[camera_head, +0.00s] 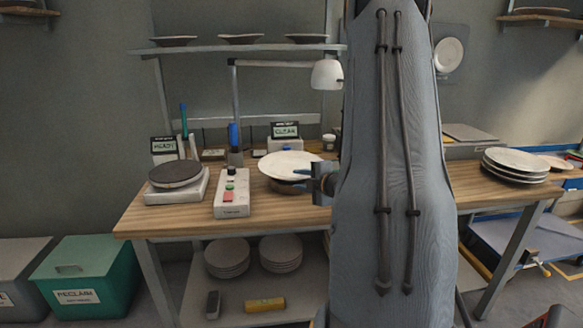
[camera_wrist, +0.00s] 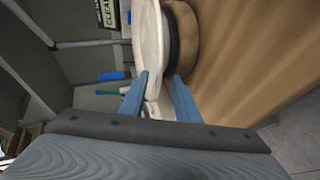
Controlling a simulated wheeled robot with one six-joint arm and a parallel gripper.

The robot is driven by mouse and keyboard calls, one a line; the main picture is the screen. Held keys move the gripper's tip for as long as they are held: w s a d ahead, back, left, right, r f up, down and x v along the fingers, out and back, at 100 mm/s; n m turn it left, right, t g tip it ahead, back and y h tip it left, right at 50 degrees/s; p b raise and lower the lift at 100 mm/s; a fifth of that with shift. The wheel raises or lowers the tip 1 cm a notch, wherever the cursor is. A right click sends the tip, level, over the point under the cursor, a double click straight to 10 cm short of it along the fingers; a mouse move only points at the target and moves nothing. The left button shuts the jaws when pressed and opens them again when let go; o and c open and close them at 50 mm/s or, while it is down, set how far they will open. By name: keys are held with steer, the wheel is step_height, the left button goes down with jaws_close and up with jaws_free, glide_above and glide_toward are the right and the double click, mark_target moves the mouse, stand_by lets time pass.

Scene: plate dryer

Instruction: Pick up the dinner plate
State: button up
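The white dinner plate (camera_head: 284,163) rests on a round dark-and-brown stand (camera_head: 287,187) on the wooden workbench, a little left of my arm. My gripper (camera_head: 303,172) is at the plate's right edge, with a blue finger showing over the rim. In the wrist view the plate (camera_wrist: 149,38) is seen edge-on beside the stand (camera_wrist: 183,40). The two blue fingers of my gripper (camera_wrist: 160,97) are apart, with the near rim between them and clear space beside it. Part of the plate's right side is hidden in the head view.
A control box (camera_head: 232,194) with buttons and a dark round plate on a scale (camera_head: 176,176) stand left. A lamp (camera_head: 327,74) hangs above. Stacked plates (camera_head: 515,164) sit at the bench's right. Teal bin (camera_head: 87,274) stands on the floor at left.

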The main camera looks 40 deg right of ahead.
steer(key=shift+x, duration=1.2)
jaws_close()
steer(key=shift+r, duration=0.1)
stand_by(0.4)
